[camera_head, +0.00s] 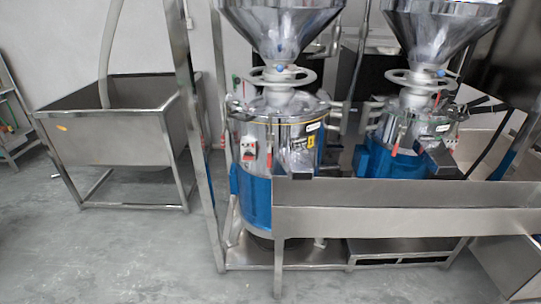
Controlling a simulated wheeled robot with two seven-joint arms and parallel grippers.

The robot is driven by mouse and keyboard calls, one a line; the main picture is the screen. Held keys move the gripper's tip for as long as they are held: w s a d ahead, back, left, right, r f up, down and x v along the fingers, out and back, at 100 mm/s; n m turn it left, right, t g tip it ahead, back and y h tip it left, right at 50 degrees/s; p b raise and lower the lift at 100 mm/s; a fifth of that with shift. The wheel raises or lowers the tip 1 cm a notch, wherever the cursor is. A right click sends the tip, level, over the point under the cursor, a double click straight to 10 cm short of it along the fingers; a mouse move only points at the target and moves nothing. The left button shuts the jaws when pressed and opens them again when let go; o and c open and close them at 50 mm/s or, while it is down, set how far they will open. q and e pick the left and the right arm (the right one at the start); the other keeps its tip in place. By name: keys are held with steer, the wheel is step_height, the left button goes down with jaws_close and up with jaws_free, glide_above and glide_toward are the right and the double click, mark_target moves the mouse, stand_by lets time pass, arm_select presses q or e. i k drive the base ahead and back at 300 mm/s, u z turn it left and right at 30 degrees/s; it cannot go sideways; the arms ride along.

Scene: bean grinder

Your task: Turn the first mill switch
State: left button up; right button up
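The nearer mill (308,143) stands left of centre, with a polished steel drum, a blue lower body and a steel funnel hopper (283,22) above it. A small pale switch box (249,152) with red marks sits on the front left of its drum. The switch's exact position is too small to tell. A second, similar mill (437,124) stands to the right, with a red-marked part (401,133) on its front. Neither of my grippers shows in the head view.
A steel trough (115,137) on legs stands at the left with a hose in it. A steel rail (400,207) and frame cross in front of the mills' lower parts. The grey floor (110,255) is clear at the front left.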

mark_target(248, 156)
steer(key=k, duration=0.65)
steer(key=z, duration=0.55)
steer(key=i, duration=1.55)
steer(key=z, duration=0.1)
